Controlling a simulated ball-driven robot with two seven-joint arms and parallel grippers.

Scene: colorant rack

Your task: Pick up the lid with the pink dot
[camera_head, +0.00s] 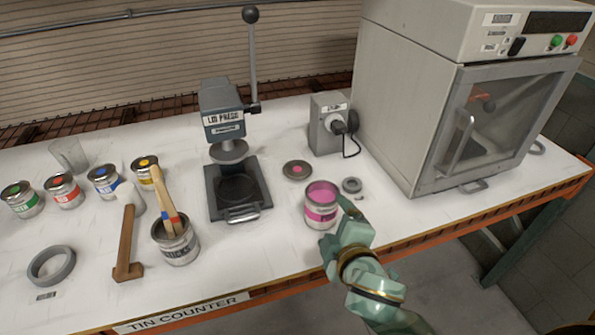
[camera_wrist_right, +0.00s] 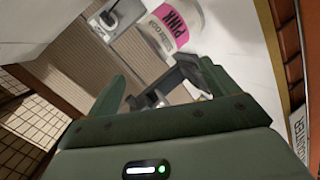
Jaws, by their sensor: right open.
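The lid with the pink dot (camera_head: 297,170) is a flat grey disc. It lies on the white counter between the press and the grey socket box, behind the open pink tin (camera_head: 321,208). My right gripper (camera_head: 335,222) is open and empty at the front right of the pink tin, apart from the lid. In the right wrist view the tin's pink label (camera_wrist_right: 172,27) shows beyond the open fingers (camera_wrist_right: 160,82); I cannot make out the lid there. My left gripper is not in view.
The press (camera_head: 222,105) stands left of the lid, and the socket box (camera_head: 328,125) and oven (camera_head: 410,100) stand right. A small grey ring (camera_head: 352,185) lies beside the tin. Several paint tins and a stick pot (camera_head: 177,248) occupy the left side.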

